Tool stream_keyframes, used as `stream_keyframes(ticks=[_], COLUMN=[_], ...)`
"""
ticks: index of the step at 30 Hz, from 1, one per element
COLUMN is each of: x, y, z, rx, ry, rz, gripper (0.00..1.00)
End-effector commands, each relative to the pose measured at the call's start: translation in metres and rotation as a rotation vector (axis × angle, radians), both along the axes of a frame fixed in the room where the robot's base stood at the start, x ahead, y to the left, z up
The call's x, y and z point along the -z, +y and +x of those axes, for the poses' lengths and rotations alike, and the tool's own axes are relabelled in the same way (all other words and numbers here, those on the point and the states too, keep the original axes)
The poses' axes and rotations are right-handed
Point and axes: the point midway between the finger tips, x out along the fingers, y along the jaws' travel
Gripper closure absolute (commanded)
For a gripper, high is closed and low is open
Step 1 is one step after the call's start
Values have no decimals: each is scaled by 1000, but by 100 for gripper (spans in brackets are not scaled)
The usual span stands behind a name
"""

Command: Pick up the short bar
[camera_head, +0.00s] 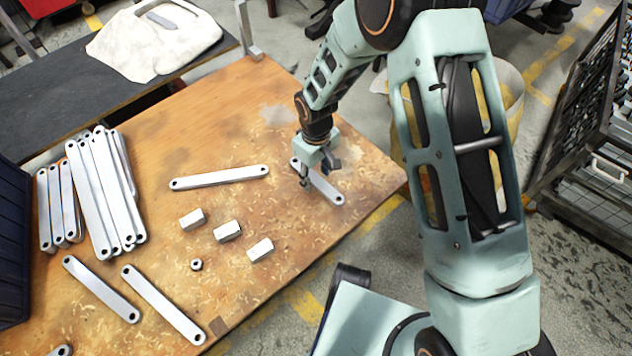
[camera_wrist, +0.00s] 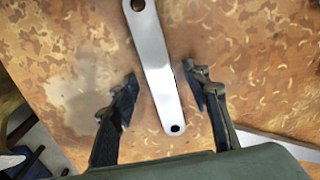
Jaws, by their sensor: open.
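A short silver bar (camera_head: 328,191) with a hole at each end lies flat on the wooden tabletop, near its right corner. It looks shorter than the other bars. My gripper (camera_head: 318,173) is over it, pointing down. In the wrist view the bar (camera_wrist: 154,60) runs lengthwise between the two open fingers (camera_wrist: 161,78), with one finger on each side. I cannot tell how far the fingertips are above the table.
A longer bar (camera_head: 220,177) lies to the left of my gripper. Several metal blocks (camera_head: 228,231) and a nut (camera_head: 196,264) are mid-table. Stacked bars (camera_head: 100,190) and loose bars (camera_head: 163,304) lie farther left. A metal upright (camera_head: 247,28) stands at the table's back corner.

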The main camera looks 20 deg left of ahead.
Motion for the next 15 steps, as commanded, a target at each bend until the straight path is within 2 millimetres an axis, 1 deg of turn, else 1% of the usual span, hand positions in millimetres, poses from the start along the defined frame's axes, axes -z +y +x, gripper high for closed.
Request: stream_keyframes(ticks=[1, 7, 15], x=[4, 3, 3], y=[0, 0, 0], z=[0, 0, 0], rx=[0, 0, 0], ry=[0, 0, 0], rz=[-1, 1, 1], gripper=[56, 56, 86])
